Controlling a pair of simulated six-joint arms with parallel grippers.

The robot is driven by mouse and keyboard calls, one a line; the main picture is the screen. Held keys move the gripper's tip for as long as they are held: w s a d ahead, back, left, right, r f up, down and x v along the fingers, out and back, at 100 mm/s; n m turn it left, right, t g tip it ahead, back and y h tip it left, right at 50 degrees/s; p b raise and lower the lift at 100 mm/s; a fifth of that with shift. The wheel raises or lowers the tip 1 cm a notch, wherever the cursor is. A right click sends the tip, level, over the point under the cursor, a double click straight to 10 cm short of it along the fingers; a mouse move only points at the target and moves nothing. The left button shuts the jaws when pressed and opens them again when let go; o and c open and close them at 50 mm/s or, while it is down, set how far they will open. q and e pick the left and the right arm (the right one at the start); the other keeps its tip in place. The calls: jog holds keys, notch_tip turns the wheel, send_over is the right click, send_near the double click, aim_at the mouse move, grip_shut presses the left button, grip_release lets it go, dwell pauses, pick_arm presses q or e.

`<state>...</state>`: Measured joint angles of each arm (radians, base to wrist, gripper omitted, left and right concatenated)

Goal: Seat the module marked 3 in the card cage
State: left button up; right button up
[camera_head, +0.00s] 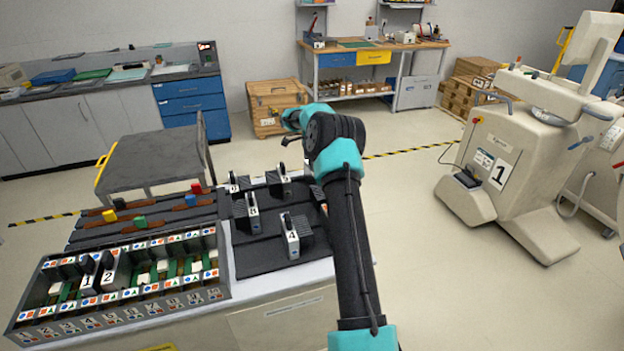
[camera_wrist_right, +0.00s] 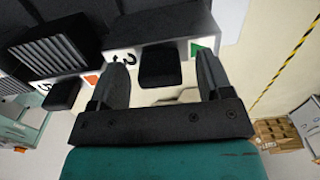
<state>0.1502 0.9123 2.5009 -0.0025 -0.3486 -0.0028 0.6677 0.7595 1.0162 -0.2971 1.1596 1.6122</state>
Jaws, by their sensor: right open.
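The module marked 3 (camera_wrist_right: 124,60) shows in the right wrist view, with a green mark and a black handle (camera_wrist_right: 160,68). My right gripper (camera_wrist_right: 160,85) is open, with a finger on each side of that handle; I cannot tell if they touch it. In the head view my right gripper (camera_head: 289,135) is at the back of the black module tray (camera_head: 262,262), by a module (camera_head: 283,173) whose number is too small to read. The card cage (camera_head: 120,318) is at the lower left, holding modules 1 (camera_head: 88,276) and 2 (camera_head: 109,274). My left gripper is out of view.
Module 4 (camera_head: 291,235) and several others stand on the tray. A rack with coloured-handled tools (camera_head: 140,222) lies behind the cage. A grey cart (camera_head: 155,162) stands beyond. My right arm covers the tray's right edge.

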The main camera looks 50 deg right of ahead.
dwell(0.3)
grip_shut()
dwell(0.6)
